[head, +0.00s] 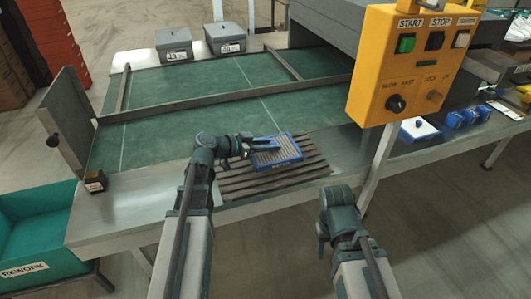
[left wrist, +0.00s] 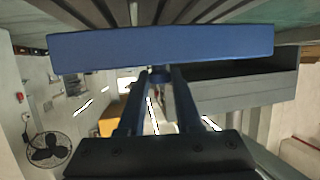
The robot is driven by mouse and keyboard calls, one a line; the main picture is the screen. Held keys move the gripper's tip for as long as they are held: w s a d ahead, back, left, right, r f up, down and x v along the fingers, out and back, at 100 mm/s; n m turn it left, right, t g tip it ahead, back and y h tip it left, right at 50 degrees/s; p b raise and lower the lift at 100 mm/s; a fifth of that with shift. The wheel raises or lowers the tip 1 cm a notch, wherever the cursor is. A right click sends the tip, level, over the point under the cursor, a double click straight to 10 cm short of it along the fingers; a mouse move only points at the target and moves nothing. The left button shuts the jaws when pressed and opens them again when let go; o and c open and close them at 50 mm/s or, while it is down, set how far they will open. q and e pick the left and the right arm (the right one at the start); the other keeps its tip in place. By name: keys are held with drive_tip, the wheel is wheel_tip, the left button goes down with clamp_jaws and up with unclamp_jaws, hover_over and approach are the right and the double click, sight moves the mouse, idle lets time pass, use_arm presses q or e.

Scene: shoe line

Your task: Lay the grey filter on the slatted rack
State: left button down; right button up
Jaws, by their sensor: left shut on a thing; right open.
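The grey filter (head: 281,153) has a blue frame and pale grey pleats. My left gripper (head: 262,144) is shut on its left side, by the frame. In the left wrist view the fingers (left wrist: 155,100) meet the filter's long blue edge (left wrist: 160,48). The slatted rack (head: 245,187) has dark brown slats and lies at the table's front, under and around the filter. Its slats also show past the filter in the left wrist view (left wrist: 185,11). Whether the filter touches them I cannot tell. My right gripper (head: 321,236) is open and empty, in front of the table.
A green conveyor belt (head: 170,136) with a metal rail lies behind the rack. A yellow control box (head: 405,68) stands at the right. Two grey lidded boxes (head: 174,45) sit at the back. A small black box (head: 96,181) is at the left front; a green rework bin (head: 35,225) stands beside the table.

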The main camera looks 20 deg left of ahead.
use_arm(q)
drive_tip(key=shift+a, duration=0.2)
drive_tip(key=f+b, duration=0.2)
drive_tip(key=a+f+b, duration=0.1)
drive_tip(key=f+b, duration=0.1)
drive_tip(key=shift+r, duration=0.15)
drive_tip(key=c, duration=0.6)
unclamp_jaws()
